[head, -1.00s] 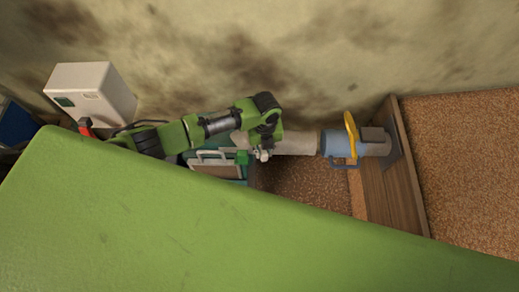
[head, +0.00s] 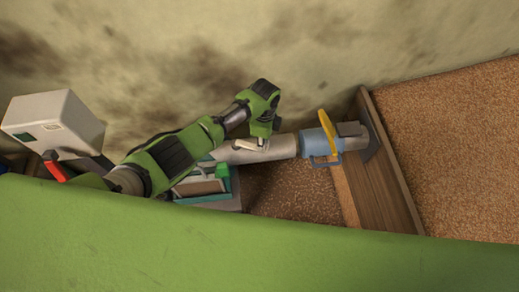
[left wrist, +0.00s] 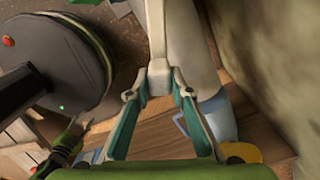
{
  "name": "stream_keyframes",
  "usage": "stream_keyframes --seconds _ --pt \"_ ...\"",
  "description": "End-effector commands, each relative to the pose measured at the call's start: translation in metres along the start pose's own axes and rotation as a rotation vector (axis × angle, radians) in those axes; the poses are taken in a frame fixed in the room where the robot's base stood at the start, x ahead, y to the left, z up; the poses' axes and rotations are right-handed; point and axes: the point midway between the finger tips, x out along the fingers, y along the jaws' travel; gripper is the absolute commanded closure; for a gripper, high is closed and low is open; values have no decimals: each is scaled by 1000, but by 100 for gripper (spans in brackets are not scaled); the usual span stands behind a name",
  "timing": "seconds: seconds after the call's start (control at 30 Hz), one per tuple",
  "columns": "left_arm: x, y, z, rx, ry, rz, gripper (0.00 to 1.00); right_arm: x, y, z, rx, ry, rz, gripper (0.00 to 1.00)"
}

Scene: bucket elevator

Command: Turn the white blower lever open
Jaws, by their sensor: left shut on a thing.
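The white lever (left wrist: 157,40) runs down from the top of the left wrist view to a block between my left gripper's fingertips. My left gripper (left wrist: 159,82) is shut on it, its teal-padded fingers on either side. In the head view the lever (head: 250,146) shows as a short pale piece by the grey pipe (head: 275,149), below my green wrist, which hides most of the grip. A green and black part with pale prongs (left wrist: 82,129), apparently my right gripper, is small at lower left of the left wrist view; its opening is unclear.
A teal case (head: 215,190) stands under my arm. A white box (head: 55,120) is at left. The stained wall is close behind.

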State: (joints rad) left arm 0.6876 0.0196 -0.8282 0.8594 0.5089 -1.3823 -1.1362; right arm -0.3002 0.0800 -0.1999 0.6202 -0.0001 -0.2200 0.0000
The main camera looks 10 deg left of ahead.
Motion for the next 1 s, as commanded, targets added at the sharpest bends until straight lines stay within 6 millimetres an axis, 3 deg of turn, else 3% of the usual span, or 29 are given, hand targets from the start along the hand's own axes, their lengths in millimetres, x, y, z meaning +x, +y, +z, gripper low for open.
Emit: stream_keyframes --seconds 0.5,1.0 --pt "2 -38 8 -368 -1 -1 100 29 0 2 0 0 0 60" --pt "0 -46 12 -453 -1 -2 100 33 0 3 0 0 0 60"
